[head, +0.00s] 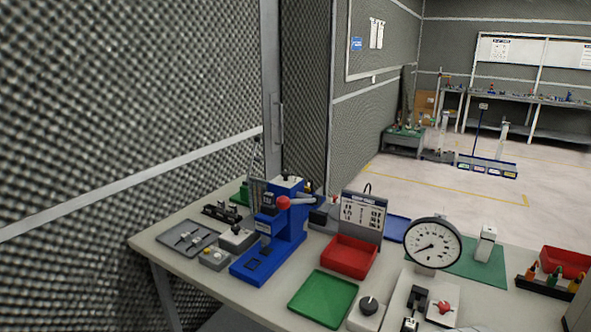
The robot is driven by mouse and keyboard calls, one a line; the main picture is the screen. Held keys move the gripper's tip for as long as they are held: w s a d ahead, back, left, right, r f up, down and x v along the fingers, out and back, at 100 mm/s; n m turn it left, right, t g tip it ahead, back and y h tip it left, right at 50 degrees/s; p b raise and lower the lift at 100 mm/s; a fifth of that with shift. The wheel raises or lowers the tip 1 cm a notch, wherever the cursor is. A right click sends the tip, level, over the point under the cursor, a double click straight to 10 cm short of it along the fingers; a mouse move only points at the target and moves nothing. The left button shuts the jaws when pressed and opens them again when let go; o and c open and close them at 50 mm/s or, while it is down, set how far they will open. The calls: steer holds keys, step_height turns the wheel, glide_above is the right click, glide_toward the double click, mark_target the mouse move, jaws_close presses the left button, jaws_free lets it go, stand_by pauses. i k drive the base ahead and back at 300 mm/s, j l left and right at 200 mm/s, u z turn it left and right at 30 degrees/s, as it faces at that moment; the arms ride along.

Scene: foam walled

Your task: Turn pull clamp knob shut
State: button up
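A round white dial gauge (430,244) with a black rim stands at the front right of the bench. Below it is a light grey base (400,296) with a small black clamp (417,300) on it. A red knob (443,308) sits at the right side of this clamp, near the bottom edge of the picture. I cannot tell from here whether the clamp is open or closed. A black round knob (369,305) on a pale box stands just left of the base. My gripper is not in the head view.
A green tray (323,298), a red bin (349,257) and a blue press (270,240) with a red-balled lever stand left of the gauge. A green mat (478,268) lies behind it. A red tool rack (552,275) stands at the right. Foam walls bound the left.

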mark_target(444, 307)
steer(key=z, duration=0.7)
